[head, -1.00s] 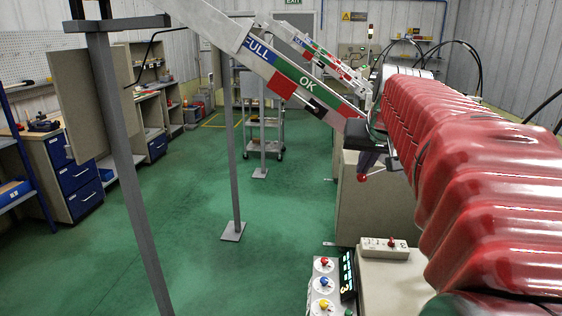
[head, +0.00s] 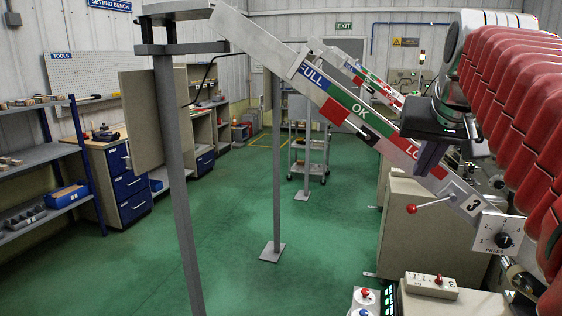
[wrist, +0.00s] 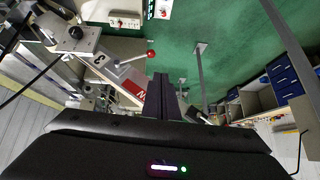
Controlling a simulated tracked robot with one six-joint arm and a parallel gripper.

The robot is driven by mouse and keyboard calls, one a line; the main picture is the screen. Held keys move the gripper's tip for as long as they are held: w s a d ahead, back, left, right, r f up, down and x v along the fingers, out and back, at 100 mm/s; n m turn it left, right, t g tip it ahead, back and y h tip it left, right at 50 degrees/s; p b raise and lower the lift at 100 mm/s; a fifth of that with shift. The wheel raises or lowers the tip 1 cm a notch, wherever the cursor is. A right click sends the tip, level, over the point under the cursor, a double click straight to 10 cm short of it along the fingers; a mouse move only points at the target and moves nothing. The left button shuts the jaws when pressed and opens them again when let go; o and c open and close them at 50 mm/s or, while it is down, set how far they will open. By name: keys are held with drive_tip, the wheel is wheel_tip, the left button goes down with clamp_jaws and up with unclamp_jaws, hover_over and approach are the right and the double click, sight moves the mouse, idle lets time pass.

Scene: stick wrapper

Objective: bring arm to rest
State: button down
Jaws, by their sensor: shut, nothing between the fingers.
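My gripper (head: 431,160) hangs in the right part of the head view, below my red arm, in front of the lower part of a sloped chute (head: 350,108). Its dark fingers are together with nothing between them. In the wrist view the shut fingers (wrist: 161,92) point up the picture from the dark gripper body. A lever with a red ball (head: 411,208) shows just below the fingers in the head view, and the red ball (wrist: 151,54) shows near the fingertips in the wrist view. I cannot tell how far the gripper is from the chute.
The chute stands on grey posts (head: 278,180) over a green floor (head: 235,250). A numbered dial box (head: 503,236) and a control box with a red button (head: 430,286) are at the lower right. A trolley (head: 309,158) stands farther back. The floor at left centre is clear.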

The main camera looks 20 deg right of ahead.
idle(0.3)
drive_tip(key=s+a+f+n+y, duration=0.1)
drive_tip(key=a+f, duration=0.2)
drive_tip(key=f, duration=0.4)
drive_tip(key=a+f, duration=0.3)
drive_tip(key=f, duration=0.4)
drive_tip(key=s+a+f+n+y, duration=0.1)
drive_tip(key=s+a+f+n, duration=0.1)
drive_tip(key=a+f, duration=0.3)
drive_tip(key=s+a+f+n+y, duration=0.1)
drive_tip(key=s+a+f+n, duration=0.1)
drive_tip(key=a+f, duration=0.3)
drive_tip(key=s+a+f+n+g, duration=0.1)
drive_tip(key=s+a+f, duration=0.3)
drive_tip(key=a, duration=0.4)
drive_tip(key=shift+s+a+f+n+y, duration=0.3)
drive_tip(key=shift+a+f+n+y, duration=0.15)
drive_tip(key=shift+n, duration=0.15)
drive_tip(key=shift+d, duration=0.1)
